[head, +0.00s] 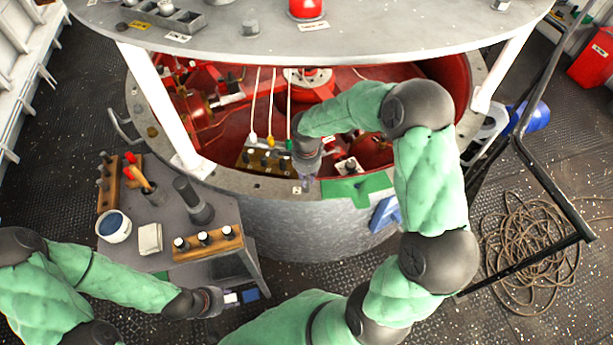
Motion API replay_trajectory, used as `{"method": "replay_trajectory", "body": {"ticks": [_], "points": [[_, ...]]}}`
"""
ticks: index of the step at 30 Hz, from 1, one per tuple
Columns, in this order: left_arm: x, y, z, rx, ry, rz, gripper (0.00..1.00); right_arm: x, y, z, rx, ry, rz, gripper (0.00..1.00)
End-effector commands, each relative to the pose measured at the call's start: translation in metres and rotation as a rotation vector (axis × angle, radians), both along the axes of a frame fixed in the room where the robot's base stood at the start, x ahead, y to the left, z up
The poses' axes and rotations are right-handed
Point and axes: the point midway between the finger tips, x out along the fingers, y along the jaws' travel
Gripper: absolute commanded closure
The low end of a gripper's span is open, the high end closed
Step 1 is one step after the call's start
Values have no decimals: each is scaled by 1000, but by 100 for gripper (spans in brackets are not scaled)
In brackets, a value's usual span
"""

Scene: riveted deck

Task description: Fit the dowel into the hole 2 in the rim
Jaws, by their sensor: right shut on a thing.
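My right gripper (306,178) reaches over the round grey rim (235,182) of the drum, its tip low beside a small label marked 2 (297,190). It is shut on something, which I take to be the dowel. The gripper hides the dowel, and I cannot tell whether it touches the rim or sits in a hole. Hole 2 cannot be made out beneath the gripper. My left gripper (212,301) is low, near the front edge of the side table; its fingers are too small and unclear to judge.
The side table (160,212) carries a wooden rack with several dark pegs (208,243), a cup (113,226) and tools. White posts (160,105) hold a round top (370,38) over the drum. Hanging cables and a green piece (358,188) are close to my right gripper.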

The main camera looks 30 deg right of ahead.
Motion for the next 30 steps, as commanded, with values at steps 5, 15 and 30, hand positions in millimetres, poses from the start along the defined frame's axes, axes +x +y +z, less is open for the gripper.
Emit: {"method": "replay_trajectory", "body": {"ticks": [5,15,30], "points": [[0,0,-4,0,0,0,60,0,0,-3,0,-1,0,100],[0,0,-9,0,0,0,60,0,0,-9,0,-1,0,100],[0,0,-10,0,0,0,60,0,0,-10,0,-1,0,100]]}}
